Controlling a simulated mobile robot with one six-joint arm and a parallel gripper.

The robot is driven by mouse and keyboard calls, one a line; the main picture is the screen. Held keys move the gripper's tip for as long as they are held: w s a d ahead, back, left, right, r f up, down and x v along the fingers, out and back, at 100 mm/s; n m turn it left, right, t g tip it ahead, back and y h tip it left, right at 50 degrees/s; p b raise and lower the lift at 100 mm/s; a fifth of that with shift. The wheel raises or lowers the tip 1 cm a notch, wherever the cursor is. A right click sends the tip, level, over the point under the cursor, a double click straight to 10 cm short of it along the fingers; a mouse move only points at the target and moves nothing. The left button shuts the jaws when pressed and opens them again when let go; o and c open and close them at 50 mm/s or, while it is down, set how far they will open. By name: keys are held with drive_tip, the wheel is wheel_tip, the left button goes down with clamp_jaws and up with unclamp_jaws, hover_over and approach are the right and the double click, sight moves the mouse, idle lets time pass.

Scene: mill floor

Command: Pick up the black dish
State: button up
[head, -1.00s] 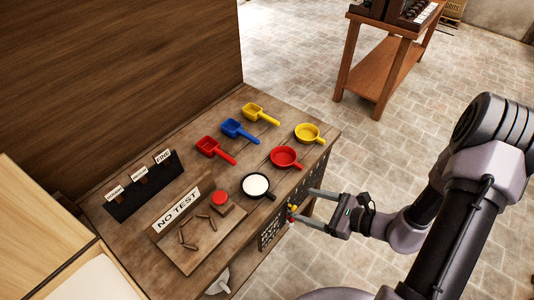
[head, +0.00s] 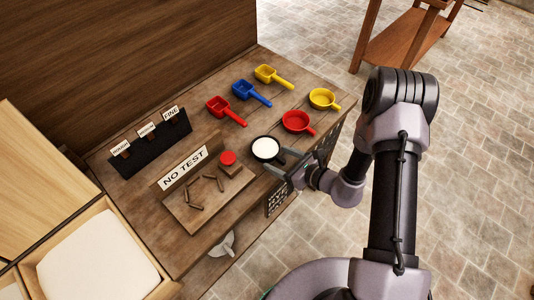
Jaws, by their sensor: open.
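The black dish (head: 254,154) is a small round pan with white contents, upright on the wooden bench top (head: 150,215) near its right edge. Its short handle points toward the lower right. My gripper (head: 276,160) is open at the dish's handle side, with its two fingers reaching in from the right. The handle is partly hidden between or behind the fingers. I cannot tell whether the fingers touch the dish.
A red dish (head: 296,121) and a yellow dish (head: 322,98) stand behind. Red (head: 222,108), blue (head: 247,91) and yellow (head: 268,75) scoops lie to the left of these. A tray with a NO TEST sign (head: 185,167) and red-topped block (head: 229,161) stands just left.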

clamp_jaws()
idle(0.3)
idle(1.1)
